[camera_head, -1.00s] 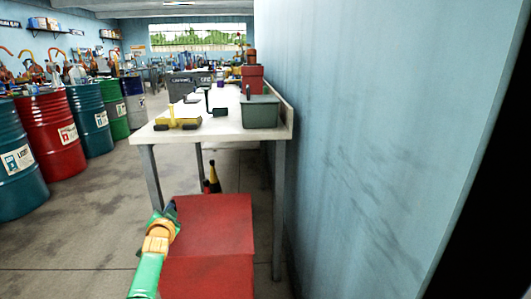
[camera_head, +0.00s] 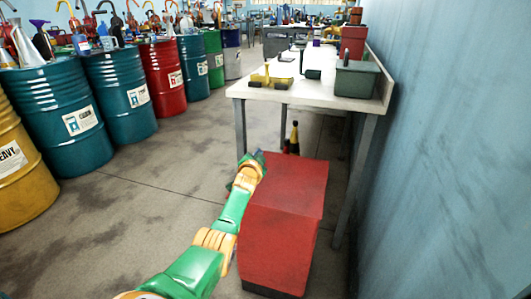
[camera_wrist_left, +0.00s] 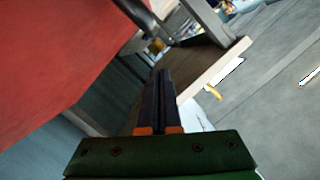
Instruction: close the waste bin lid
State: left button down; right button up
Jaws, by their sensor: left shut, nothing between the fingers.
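The waste bin (camera_head: 275,250) is a red box on the floor in front of the workbench. Its red lid (camera_head: 288,185) lies flat across the top, and I see no gap at the front edge. My left gripper (camera_head: 258,158) is at the lid's far left corner, with its arm running along the bin's left side. In the left wrist view, the dark fingers (camera_wrist_left: 158,95) are together and empty. A red bin surface (camera_wrist_left: 60,50) fills the upper left there, beside the fingers. I cannot tell if they touch it. My right gripper is not in view.
A white workbench (camera_head: 305,92) stands beyond the bin, with a grey-green container (camera_head: 357,80) on it. A dark bottle-like object (camera_head: 294,138) stands behind the bin. A blue wall (camera_head: 450,180) is on the right. Several drums line the left; the floor between is clear.

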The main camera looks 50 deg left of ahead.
pick_arm(q)
jog(key=p+v, duration=0.5)
jog(key=v, duration=0.5)
jog(key=s+d+f+m+g+h, duration=0.1)
jog(key=s+d+f+g+h, duration=0.25)
jog(key=d, duration=0.55)
jog(key=s+d+f+g+h, duration=0.1)
jog(key=s+d+f+h, duration=0.1)
jog(key=s+d+f, duration=0.45)
jog(key=s+d+f+g+h, duration=0.2)
jog(key=s+d+g+h, duration=0.3)
jog(key=s+d, duration=1)
notch_tip(320, 180, down, 16)
jog(key=s+a+f+g, duration=0.1)
jog(key=s+f+g, duration=0.1)
jog(key=s+f, duration=0.9)
notch_tip(320, 180, up, 15)
jog(key=s+p, duration=0.1)
jog(key=p, duration=1.4)
jog(key=shift+s+a+f+m+y, duration=0.2)
jog(key=shift+s+m+y, duration=0.05)
jog(key=shift+m+y, duration=0.15)
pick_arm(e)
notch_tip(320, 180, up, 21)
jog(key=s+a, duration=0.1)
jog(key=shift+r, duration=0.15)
